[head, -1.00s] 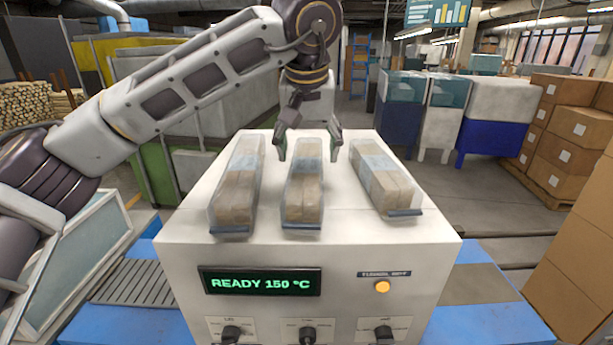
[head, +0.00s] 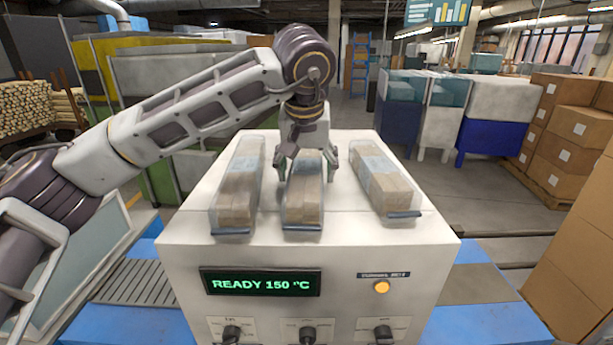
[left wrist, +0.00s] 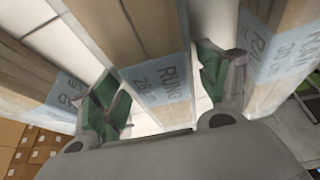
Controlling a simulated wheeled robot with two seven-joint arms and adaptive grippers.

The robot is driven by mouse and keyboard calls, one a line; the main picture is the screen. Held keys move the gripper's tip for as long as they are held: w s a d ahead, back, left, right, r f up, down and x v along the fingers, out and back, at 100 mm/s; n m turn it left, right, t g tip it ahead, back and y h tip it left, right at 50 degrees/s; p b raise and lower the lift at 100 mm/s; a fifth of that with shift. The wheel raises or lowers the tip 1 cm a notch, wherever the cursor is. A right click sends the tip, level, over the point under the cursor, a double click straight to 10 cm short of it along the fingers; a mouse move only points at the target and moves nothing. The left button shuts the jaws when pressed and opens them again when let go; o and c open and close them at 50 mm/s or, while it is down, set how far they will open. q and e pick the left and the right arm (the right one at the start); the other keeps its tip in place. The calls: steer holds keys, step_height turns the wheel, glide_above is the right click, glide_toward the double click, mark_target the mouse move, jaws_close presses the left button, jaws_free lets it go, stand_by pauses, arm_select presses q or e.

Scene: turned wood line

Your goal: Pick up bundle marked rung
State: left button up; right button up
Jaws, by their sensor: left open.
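The bundle marked RUNG (head: 303,200) is the middle one of three wrapped wood bundles on top of a white machine (head: 330,248). Its pale blue band with the word RUNG (left wrist: 160,82) shows in the left wrist view. My left gripper (head: 305,170) is open over the far part of this bundle, with one finger on each side. In the left wrist view the bundle runs between the green-padded fingers (left wrist: 167,92), with a visible gap at each. Whether the pads touch it lower down cannot be told. My right gripper is not in view.
Similar bundles lie close on both sides, one to the left (head: 238,195) and one to the right (head: 382,180). Their labels are only partly readable in the wrist view. The machine front has a green-lettered display (head: 261,283) and knobs. Cardboard boxes (head: 570,135) stand at the right.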

arm_select(q)
steer(key=shift+w+f, duration=0.25)
steer(key=shift+f, duration=0.5)
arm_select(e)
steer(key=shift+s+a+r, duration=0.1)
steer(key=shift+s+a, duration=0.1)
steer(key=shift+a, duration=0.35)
arm_select(q)
steer(key=c, duration=1.2)
steer(key=shift+c, duration=1.1)
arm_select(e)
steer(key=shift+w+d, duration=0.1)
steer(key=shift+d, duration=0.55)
